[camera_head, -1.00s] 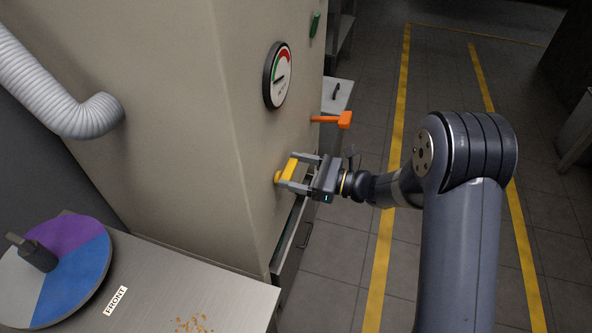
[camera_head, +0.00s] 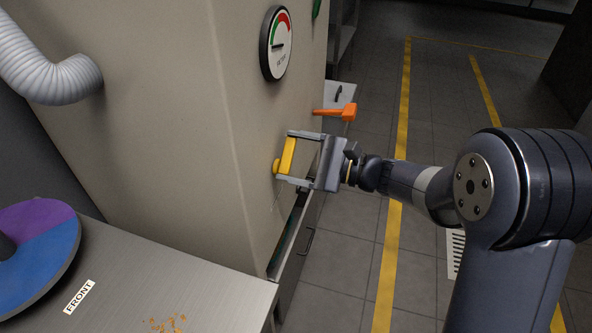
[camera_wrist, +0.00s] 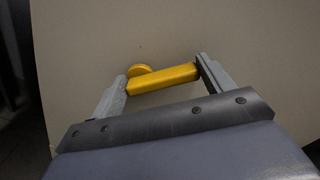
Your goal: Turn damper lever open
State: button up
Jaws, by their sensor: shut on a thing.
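The damper lever (camera_head: 289,153) is a yellow bar with a round yellow hub (camera_head: 277,166) on the beige oven wall. It stands steeply in the head view, its top leaning slightly right. My gripper (camera_head: 285,157) is shut on the lever, its two grey fingers against the bar's two ends. In the wrist view the lever (camera_wrist: 165,79) lies nearly level between the fingers (camera_wrist: 162,85), its right end a little higher. The round hub shows behind the bar, near its left end.
A metal table (camera_head: 190,295) with a FRONT label, crumbs and a purple-and-blue disc (camera_head: 40,255) stands at the lower left. The floor to the right is open, with yellow lines.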

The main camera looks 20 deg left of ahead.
jog(key=n+b, duration=0.2)
jog(key=b, duration=0.2)
jog(key=s+n+b, duration=0.1)
jog(key=n+b, duration=0.2)
jog(key=b, duration=0.1)
jog(key=shift+s+d+f+n, duration=0.1)
jog(key=shift+s+f+n, duration=0.1)
jog(key=shift+n, duration=0.1)
jog(key=n+b, duration=0.2)
jog(key=b, duration=0.1)
jog(key=s+n+b, duration=0.1)
jog(key=n+b, duration=0.1)
jog(key=shift+r, duration=0.25)
jog(key=o, duration=1.4)
jog(key=shift+r, duration=0.1)
jog(key=w+d+p, duration=0.1)
jog(key=d+p, duration=0.1)
jog(key=d, duration=0.8)
jog(key=shift+d, duration=0.4)
jog(key=shift+w, duration=0.1)
